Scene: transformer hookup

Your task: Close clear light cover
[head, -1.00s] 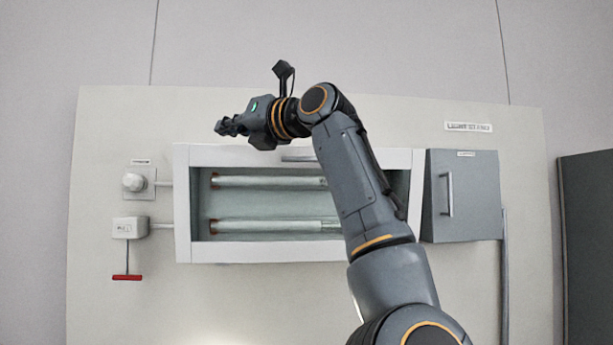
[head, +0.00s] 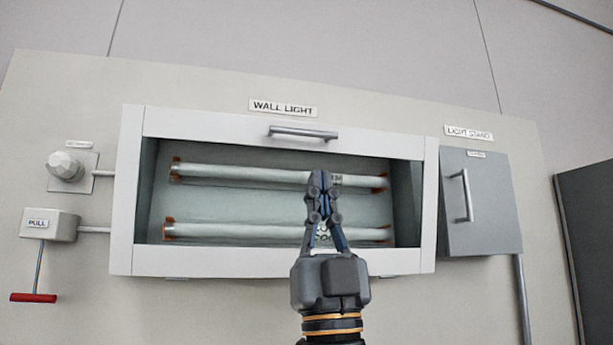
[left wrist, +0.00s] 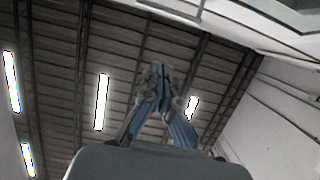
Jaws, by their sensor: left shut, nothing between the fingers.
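The wall light (head: 125,190) is a wide white-framed box with two tubes inside, under a "WALL LIGHT" label. Its front frame, which carries the clear cover, has a grey bar handle (head: 303,133) on the top rail. The frame looks level with the box front, but I cannot tell whether it is fully shut. My left gripper (head: 318,178) points up in front of the right half of the light, below the handle, fingertips together and empty. It also shows in the left wrist view (left wrist: 158,72), against the ceiling. My right gripper is not in view.
At the left are a white knob (head: 65,166) and a "PULL" box (head: 50,225) with a red pull handle (head: 33,297). A grey cabinet (head: 485,200) labelled "LIGHT STAND" hangs right of the light. A dark panel (head: 592,225) stands at the far right.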

